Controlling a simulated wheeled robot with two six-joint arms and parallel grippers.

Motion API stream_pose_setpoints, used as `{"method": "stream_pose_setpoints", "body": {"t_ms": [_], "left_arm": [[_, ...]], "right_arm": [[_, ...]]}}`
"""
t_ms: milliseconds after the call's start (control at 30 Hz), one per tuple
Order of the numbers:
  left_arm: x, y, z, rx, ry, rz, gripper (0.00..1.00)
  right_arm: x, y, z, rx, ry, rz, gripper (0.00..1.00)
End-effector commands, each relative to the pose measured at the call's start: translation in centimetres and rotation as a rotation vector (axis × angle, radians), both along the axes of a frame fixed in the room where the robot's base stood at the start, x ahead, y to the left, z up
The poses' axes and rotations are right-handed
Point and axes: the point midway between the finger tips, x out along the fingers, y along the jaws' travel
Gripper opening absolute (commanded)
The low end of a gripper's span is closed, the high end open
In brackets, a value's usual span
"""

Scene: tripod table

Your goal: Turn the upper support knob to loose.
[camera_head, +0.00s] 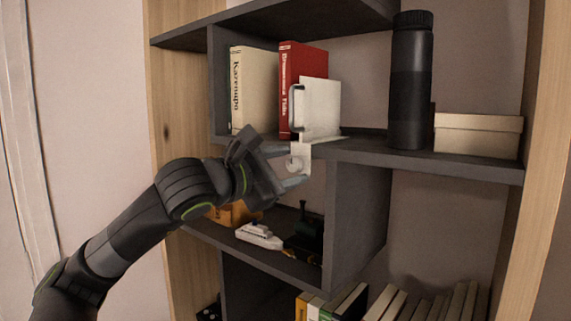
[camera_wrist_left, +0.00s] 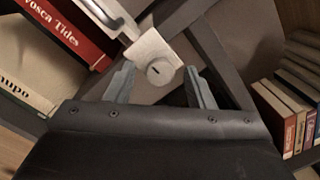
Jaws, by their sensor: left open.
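A round white knob (camera_head: 294,163) sits on the lower front part of a white support bracket (camera_head: 319,107) at the front edge of the upper shelf board. In the left wrist view the knob (camera_wrist_left: 160,71) shows a slot across its face. My left gripper (camera_head: 291,167) is open, with one finger above the knob and one below it in the head view. In the left wrist view the fingertips (camera_wrist_left: 159,75) lie on either side of the knob, with gaps visible; I cannot tell how deep they reach. My right gripper is in neither view.
A red book (camera_head: 290,80) and a cream book (camera_head: 252,85) stand left of the bracket. A dark bottle (camera_head: 410,85) and a cream box (camera_head: 477,135) stand to its right. Below are a white toy boat (camera_head: 259,236), a dark toy train (camera_head: 306,235) and several books.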

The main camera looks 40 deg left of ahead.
Motion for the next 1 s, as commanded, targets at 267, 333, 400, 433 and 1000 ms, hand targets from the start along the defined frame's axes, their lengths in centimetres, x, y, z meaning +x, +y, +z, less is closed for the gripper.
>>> {"method": "stream_pose_setpoints", "body": {"t_ms": [267, 333, 400, 433, 1000], "left_arm": [[0.0, 0.0, 0.0, 0.000, 0.000, 0.000, 0.32], [0.0, 0.0, 0.0, -0.001, 0.000, 0.000, 0.23], [0.0, 0.0, 0.0, -0.001, 0.001, -0.001, 0.13], [0.0, 0.0, 0.0, -0.001, 0.001, -0.001, 0.09], [-0.1, -0.1, -0.7, -0.163, 0.010, -0.004, 0.04]], "right_arm": [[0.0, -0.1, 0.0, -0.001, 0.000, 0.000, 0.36], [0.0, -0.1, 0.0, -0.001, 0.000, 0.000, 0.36], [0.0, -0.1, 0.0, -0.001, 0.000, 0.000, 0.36], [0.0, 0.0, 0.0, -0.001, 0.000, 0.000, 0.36], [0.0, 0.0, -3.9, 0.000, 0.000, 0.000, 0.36]]}}
